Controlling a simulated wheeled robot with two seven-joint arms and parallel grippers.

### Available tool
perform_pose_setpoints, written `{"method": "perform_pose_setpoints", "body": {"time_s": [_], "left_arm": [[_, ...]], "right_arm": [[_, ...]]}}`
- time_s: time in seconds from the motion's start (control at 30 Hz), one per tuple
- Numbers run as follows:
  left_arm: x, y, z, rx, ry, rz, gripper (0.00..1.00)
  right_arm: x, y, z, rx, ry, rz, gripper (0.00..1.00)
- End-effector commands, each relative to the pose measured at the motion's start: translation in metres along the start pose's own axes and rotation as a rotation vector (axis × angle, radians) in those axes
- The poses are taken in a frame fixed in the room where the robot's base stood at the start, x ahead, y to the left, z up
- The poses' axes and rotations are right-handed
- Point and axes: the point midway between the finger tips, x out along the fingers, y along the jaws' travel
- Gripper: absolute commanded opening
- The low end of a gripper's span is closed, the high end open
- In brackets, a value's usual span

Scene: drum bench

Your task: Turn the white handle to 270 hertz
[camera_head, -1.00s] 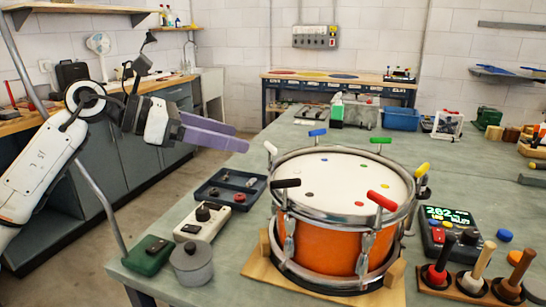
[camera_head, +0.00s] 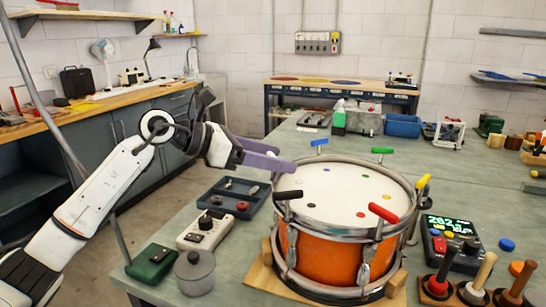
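The orange drum (camera_head: 325,258) stands on a wooden base, with coloured handles around its rim. The white handle, at the rim's back left, is hidden behind my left gripper's fingers. My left gripper (camera_head: 287,160) reaches in from the left at that spot. Its two purple fingers look apart, so it seems open; I cannot see whether they touch the handle. My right gripper is not in view.
Black (camera_head: 288,194), blue (camera_head: 319,142), green (camera_head: 382,150), yellow (camera_head: 424,181) and red (camera_head: 383,212) handles stick out around the rim. A dark tray (camera_head: 213,200), a pale control box (camera_head: 207,230) and a lidded pot (camera_head: 195,272) lie left of the drum. Mallets stand at the front right.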

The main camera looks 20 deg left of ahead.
Motion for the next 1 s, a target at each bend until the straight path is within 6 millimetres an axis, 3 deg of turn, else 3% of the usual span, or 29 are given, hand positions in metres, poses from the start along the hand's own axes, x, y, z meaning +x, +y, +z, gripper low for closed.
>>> {"method": "perform_pose_setpoints", "body": {"time_s": [0.03, 0.23, 0.57, 1.0], "left_arm": [[0.0, 0.0, 0.0, 0.0, 0.0, 0.0, 0.51], [0.0, 0.0, 0.0, 0.0, 0.0, 0.0, 0.18], [-0.001, 0.001, 0.001, 0.017, 0.001, -0.05, 0.18], [-0.001, 0.001, 0.003, 0.124, -0.001, -0.311, 0.18]], "right_arm": [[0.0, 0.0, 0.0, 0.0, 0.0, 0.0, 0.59], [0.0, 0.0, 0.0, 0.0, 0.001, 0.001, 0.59], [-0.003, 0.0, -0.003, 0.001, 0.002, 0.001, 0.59], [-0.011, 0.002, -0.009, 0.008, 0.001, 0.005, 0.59]]}}
